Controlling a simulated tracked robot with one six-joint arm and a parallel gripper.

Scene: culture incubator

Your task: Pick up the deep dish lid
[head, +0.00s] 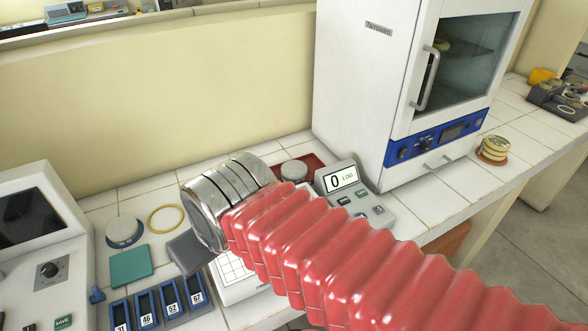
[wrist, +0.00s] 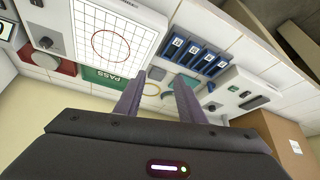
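No piece is clearly marked as the deep dish lid. A thin yellow ring (head: 166,219) lies flat on the white tiled bench; I cannot tell whether it is the rim of a clear lid. A round grey-white piece with a blue edge (head: 124,232) sits to its left.
A teal square (head: 131,266) and a blue numbered rack (head: 160,305) lie near the left instrument (head: 40,235). A white gridded plate (head: 232,270) is partly hidden by my arm. A counter (head: 354,195), a red mat (head: 318,160) and the incubator (head: 365,80) stand to the right.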

